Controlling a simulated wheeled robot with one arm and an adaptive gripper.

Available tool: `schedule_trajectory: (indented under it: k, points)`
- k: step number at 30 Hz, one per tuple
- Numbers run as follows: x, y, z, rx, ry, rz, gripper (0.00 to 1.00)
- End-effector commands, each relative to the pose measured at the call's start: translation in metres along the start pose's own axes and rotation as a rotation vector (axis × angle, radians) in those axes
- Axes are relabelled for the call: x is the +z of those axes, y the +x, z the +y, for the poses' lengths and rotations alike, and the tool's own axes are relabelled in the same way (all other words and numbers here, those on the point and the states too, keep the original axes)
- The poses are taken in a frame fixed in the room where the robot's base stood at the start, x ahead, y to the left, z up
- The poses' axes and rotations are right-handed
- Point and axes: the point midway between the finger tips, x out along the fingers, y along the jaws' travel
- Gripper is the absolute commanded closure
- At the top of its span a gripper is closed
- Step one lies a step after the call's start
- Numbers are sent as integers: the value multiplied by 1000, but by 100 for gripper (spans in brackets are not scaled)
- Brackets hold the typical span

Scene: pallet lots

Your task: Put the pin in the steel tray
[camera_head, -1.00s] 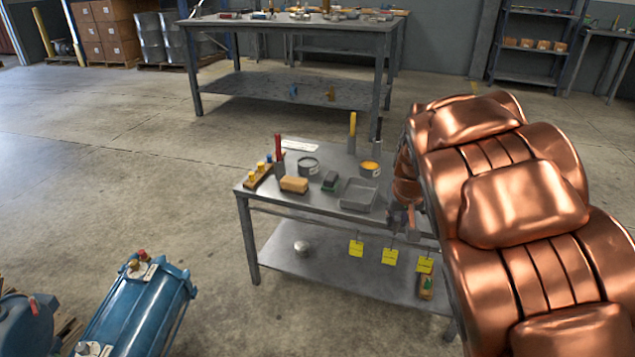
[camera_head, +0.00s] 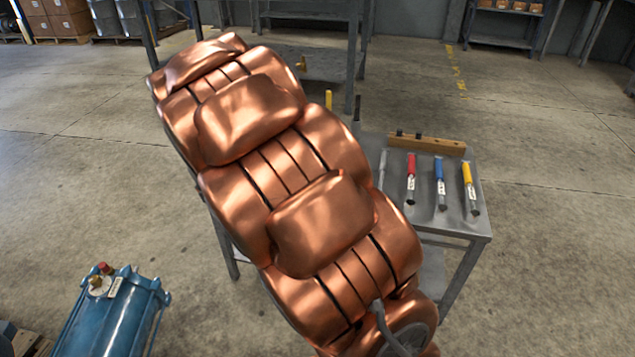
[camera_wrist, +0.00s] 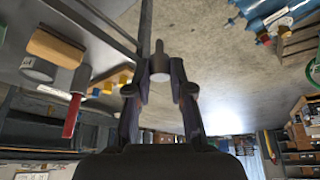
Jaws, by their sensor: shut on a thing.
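In the wrist view my gripper (camera_wrist: 160,72) is shut on the pin (camera_wrist: 159,62), a small grey cylinder with a narrower tip, held between the two fingers. The pin is above the floor in that view, apart from the items at left. In the head view my copper-coloured arm crosses the middle and hides the gripper, the pin and the left part of the near table (camera_head: 470,228). The steel tray is hidden behind my arm in the head view, and I cannot make it out in the wrist view.
Red (camera_head: 411,170), blue (camera_head: 439,170) and yellow (camera_head: 467,175) handled tools are at the table's right, before a wooden rail (camera_head: 427,143). A red-handled tool (camera_wrist: 73,115) and tan block (camera_wrist: 55,48) show in the wrist view. A blue cylinder (camera_head: 112,318) stands lower left.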

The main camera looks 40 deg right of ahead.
Motion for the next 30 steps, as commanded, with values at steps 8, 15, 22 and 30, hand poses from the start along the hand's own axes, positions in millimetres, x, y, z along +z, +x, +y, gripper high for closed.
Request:
schedule_trajectory:
  k: [8, 15, 22, 30]
  points:
    - [46, -13, 98, -52, -80, 16, 100]
    - [96, -25, 158, -94, -165, 34, 100]
    - [145, -41, 195, -137, -245, 48, 100]
    - [184, -59, 212, -176, -328, 63, 100]
